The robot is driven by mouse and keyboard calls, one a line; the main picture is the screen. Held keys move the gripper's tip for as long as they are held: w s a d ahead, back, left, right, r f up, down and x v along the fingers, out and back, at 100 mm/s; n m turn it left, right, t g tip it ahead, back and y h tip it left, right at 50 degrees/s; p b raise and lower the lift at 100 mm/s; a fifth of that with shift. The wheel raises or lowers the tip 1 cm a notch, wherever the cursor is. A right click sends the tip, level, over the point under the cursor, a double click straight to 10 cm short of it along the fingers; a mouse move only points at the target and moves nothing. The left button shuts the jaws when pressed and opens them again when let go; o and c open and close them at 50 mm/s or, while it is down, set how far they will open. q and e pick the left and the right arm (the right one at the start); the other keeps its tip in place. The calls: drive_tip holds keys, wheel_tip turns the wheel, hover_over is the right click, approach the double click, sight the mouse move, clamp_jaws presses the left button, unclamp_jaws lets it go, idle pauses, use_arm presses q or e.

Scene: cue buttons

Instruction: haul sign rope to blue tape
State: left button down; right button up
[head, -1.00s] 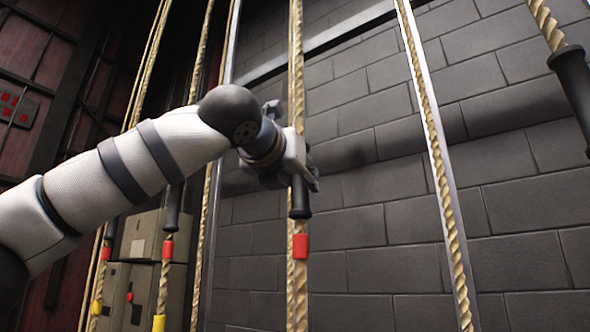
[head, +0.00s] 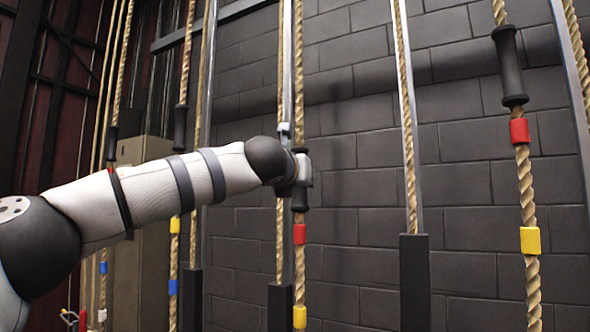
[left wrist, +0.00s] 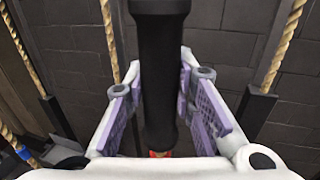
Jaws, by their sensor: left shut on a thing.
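My left gripper (head: 300,170) is shut on a black handle (head: 300,202) of a tan rope (head: 299,270) near the middle of the head view. Red tape (head: 299,234) and yellow tape (head: 299,317) wrap this rope below the handle. No blue tape shows on its visible length. In the left wrist view the black handle (left wrist: 160,80) stands upright between the purple-padded fingers, with a bit of red tape (left wrist: 158,154) below it. No sign and no label shows which rope is the sign rope. My right gripper is out of view.
A left rope has yellow (head: 175,224) and blue tape (head: 173,286); a farther one has blue tape (head: 103,267). A right rope has a black handle (head: 510,65), red (head: 519,131) and yellow tape (head: 530,240). Metal posts and a dark block wall (head: 350,225) stand behind.

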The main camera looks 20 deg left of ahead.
use_arm(q)
drive_tip(key=shift+r, duration=0.15)
drive_tip(key=c, duration=1.3)
unclamp_jaws()
drive_tip(key=s, duration=0.4)
drive_tip(key=s+d, duration=0.1)
drive_tip(key=s, duration=0.3)
drive_tip(key=s+d, duration=0.1)
drive_tip(key=s, duration=0.2)
drive_tip(key=shift+s+d, duration=0.1)
drive_tip(key=shift+s, duration=0.3)
